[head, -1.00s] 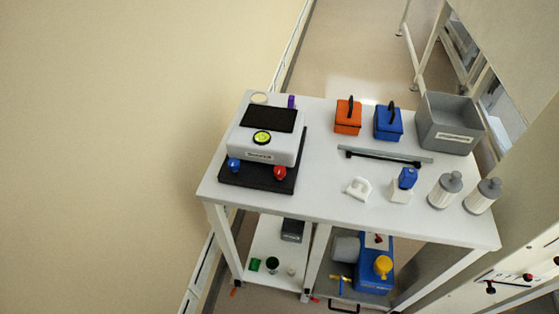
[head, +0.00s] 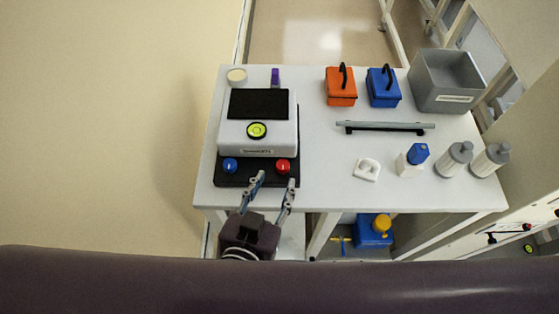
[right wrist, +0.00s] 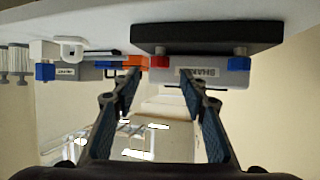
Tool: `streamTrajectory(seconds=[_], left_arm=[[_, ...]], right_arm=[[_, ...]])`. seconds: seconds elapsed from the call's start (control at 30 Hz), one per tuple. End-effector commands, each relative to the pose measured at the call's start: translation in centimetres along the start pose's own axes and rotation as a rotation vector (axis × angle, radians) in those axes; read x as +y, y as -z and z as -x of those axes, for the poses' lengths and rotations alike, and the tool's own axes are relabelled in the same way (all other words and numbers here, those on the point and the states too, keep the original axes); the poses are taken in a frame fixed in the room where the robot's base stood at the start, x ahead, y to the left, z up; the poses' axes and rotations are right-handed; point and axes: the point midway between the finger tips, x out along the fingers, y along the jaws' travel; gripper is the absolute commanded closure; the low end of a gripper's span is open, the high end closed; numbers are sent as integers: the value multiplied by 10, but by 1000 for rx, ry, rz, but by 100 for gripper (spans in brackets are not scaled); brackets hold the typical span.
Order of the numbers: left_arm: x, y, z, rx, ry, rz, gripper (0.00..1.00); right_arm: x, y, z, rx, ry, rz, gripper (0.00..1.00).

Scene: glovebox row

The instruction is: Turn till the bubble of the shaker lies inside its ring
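The shaker (head: 284,134) is a white box with a black top on a dark base plate at the table's left. Its yellow-green round bubble level (head: 257,130) sits on the front; the bubble is too small to place against the ring. A blue knob (head: 230,165) and a red knob (head: 283,167) stand at its front corners. My right gripper (head: 275,182) is open and empty just in front of the red knob. In the right wrist view, upside down, the red knob (right wrist: 158,63) shows between the open fingers, apart from them; the blue knob (right wrist: 239,63) is to the right.
Behind the shaker are a round pale lid (head: 237,76) and a purple item (head: 275,76). To the right are orange (head: 341,92) and blue boxes (head: 383,92), a grey bin (head: 447,80), a bar (head: 385,126) and several bottles.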

Motion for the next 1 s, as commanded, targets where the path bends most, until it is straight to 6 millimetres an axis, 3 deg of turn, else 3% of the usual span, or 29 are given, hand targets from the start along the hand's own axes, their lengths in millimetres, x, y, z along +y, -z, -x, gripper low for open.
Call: streamTrajectory(seconds=[0.3, 0.7, 1.0], left_arm=[[4, -16, 19, -22, -4, -2, 49], [-4, -5, 19, -10, 4, -1, 49], [-4, -5, 20, -9, 5, 0, 49]], right_arm=[[0, 2, -48, 1, 1, 6, 60], [0, -1, -59, -3, 2, 4, 60], [0, -1, -59, -3, 2, 5, 92]])
